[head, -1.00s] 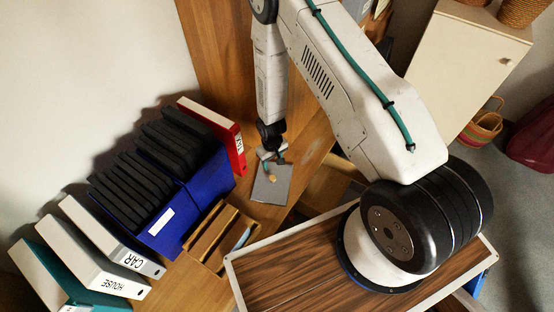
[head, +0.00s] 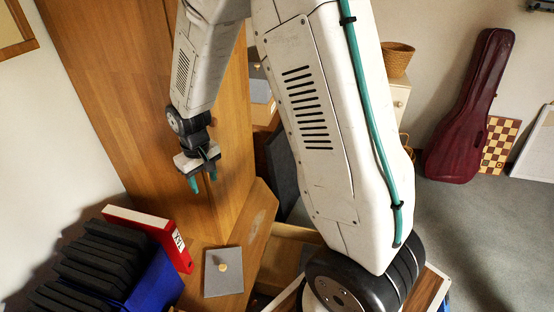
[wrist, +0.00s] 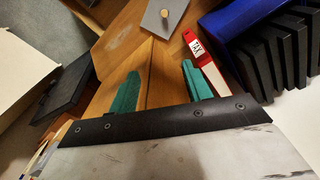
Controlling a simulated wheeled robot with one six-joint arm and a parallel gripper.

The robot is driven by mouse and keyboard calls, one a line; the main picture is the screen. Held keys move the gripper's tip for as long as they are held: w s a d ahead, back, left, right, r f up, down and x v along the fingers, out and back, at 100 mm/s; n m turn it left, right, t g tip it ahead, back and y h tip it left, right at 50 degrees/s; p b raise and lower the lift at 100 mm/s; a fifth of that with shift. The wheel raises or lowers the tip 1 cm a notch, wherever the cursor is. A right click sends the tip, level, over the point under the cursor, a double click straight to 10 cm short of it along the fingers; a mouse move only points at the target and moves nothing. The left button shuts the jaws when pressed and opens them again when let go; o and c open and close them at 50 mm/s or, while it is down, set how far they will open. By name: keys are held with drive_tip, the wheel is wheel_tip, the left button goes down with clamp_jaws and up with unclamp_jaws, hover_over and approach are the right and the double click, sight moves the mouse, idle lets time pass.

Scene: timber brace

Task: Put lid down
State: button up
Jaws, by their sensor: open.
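The lid is a flat grey square (head: 223,272) with a small round wooden knob at its middle. It lies on the wooden desk surface, right of the red binder. In the wrist view the lid (wrist: 160,18) shows at the top edge, partly cut off, with its knob in sight. My gripper (head: 203,185) is raised well above and behind the lid, apart from it. Its two green fingers (wrist: 158,88) are spread with nothing between them.
A red binder (head: 150,235) and a blue box of black folders (head: 155,287) stand left of the lid. A tall wooden panel (head: 110,90) rises behind. A dark grey panel (head: 281,170) leans right of my gripper. A wicker basket (head: 397,60) sits farther back.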

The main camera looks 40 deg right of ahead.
drive_tip(key=s+d+r, duration=0.1)
drive_tip(key=s+r, duration=1.2)
drive_tip(key=r, duration=0.4)
drive_tip(key=s+r, duration=0.2)
drive_tip(key=s, duration=0.5)
drive_tip(key=s+d+r+m, duration=0.1)
drive_tip(key=s+r, duration=0.2)
drive_tip(key=s, duration=0.5)
drive_tip(key=shift+r+t, duration=0.3)
drive_tip(key=shift+r, duration=0.05)
drive_tip(key=shift+a, duration=0.1)
